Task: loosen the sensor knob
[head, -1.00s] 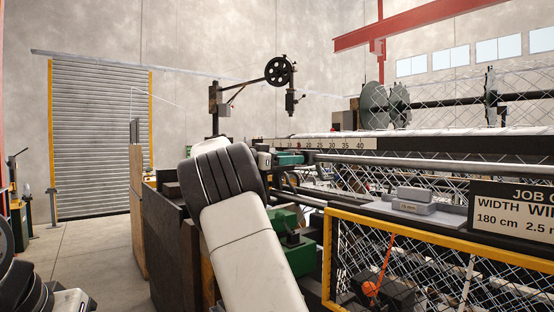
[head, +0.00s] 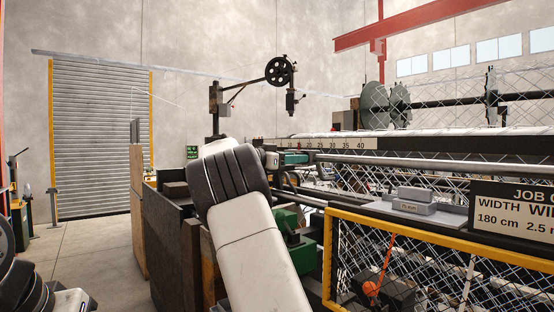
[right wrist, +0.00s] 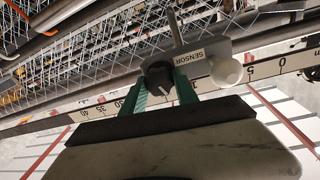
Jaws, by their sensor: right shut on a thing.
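In the right wrist view, a dark round knob (right wrist: 158,78) with a white pointer line sits beside a grey plate marked SENSOR (right wrist: 205,60). My right gripper (right wrist: 161,83) has its two green fingers on either side of the knob and is shut on it. A pale rounded part (right wrist: 226,71) is on the plate, just right of the knob. In the head view my right forearm and wrist rise from the bottom centre. They hide the knob from that camera. My left gripper is out of view; only part of my left arm shows at the lower left.
A numbered scale bar (right wrist: 100,110) runs close behind the knob. The weaving machine has a yellow-framed mesh guard (head: 430,240) and a long steel roller (head: 420,168) to the right. A dark panel (head: 172,250) stands left of my arm. Open floor (head: 115,255) lies farther left.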

